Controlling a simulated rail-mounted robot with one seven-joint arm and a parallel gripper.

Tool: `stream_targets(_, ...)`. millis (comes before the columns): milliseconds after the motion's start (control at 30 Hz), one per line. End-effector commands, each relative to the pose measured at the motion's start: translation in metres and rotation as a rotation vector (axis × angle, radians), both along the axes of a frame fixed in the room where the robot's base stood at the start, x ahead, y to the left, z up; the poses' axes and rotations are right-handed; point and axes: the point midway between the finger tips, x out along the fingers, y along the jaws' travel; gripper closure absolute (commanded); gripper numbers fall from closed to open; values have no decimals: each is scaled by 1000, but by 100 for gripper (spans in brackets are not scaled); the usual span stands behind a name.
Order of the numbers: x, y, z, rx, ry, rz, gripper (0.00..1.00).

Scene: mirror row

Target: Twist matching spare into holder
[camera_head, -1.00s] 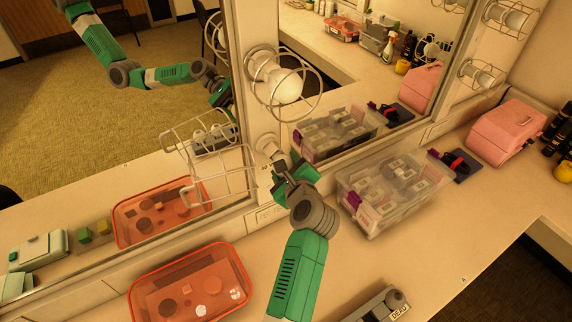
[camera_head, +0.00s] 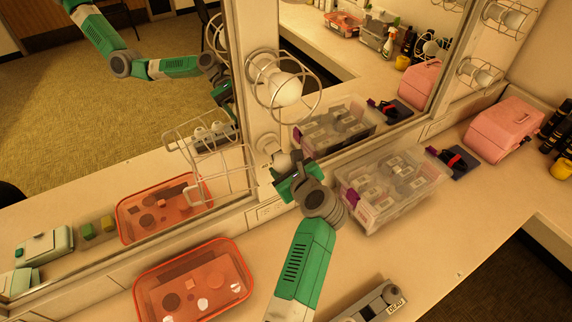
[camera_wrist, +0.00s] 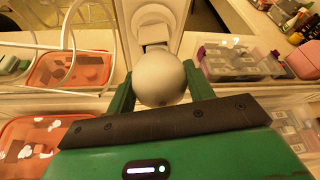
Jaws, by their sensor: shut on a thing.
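My gripper (camera_wrist: 160,92) is shut on a round white bulb (camera_wrist: 161,78), with a green finger on each side of it. In the head view my gripper (camera_head: 290,183) is at the mirror post, just below the lower holder (camera_head: 268,145). The bulb shows there only in part, as a pale patch behind my gripper. In the wrist view the holder (camera_wrist: 152,33) lies straight beyond the bulb. The bulb hides its own base, so I cannot tell whether it touches the holder. A white wire cage (camera_head: 208,160) hangs open to the left of the holder.
A caged bulb (camera_head: 285,88) sits above on the same post. A clear box of cartons (camera_head: 385,205) stands close right of my arm. An orange tray (camera_head: 245,268) lies at the left on the counter. A grey case labelled DEAD (camera_head: 393,305) is in front.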

Motion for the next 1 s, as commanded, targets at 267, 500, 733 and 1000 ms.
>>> stream_targets(267,1,-1,1,44,25,-2,64)
stream_targets(500,0,1,0,138,86,0,22)
stream_targets(733,-1,0,0,137,86,-1,22)
stream_targets(1000,-34,-19,14,134,84,-2,22)
